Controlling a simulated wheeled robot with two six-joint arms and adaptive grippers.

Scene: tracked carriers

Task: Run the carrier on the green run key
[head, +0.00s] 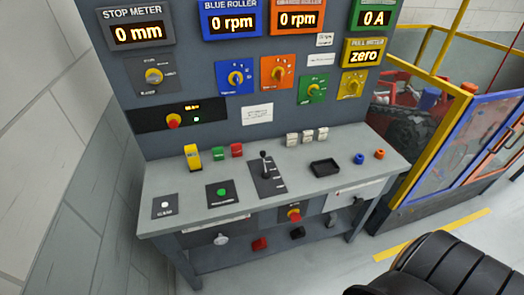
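A green round button (222,192) sits on a dark plate on the left half of the grey bench top. A green block-like piece (218,153) stands behind it, beside a red one (237,150); I cannot tell from the lettering which green item is the run key. A red machine with a dark ribbed wheel or track (408,130) stands at the right, partly behind the fence; it may be the carrier. The displays read 0 mm (139,32), 0 rpm (232,22) and 0 A (374,18). Neither of my grippers is in view.
The grey bench (300,185) bears a black lever (264,168), a white button (165,205), a yellow piece (193,157) and a dark tray (323,167). A blue-framed gate (462,150) stands at right. A black ribbed object (450,268) fills the lower right corner.

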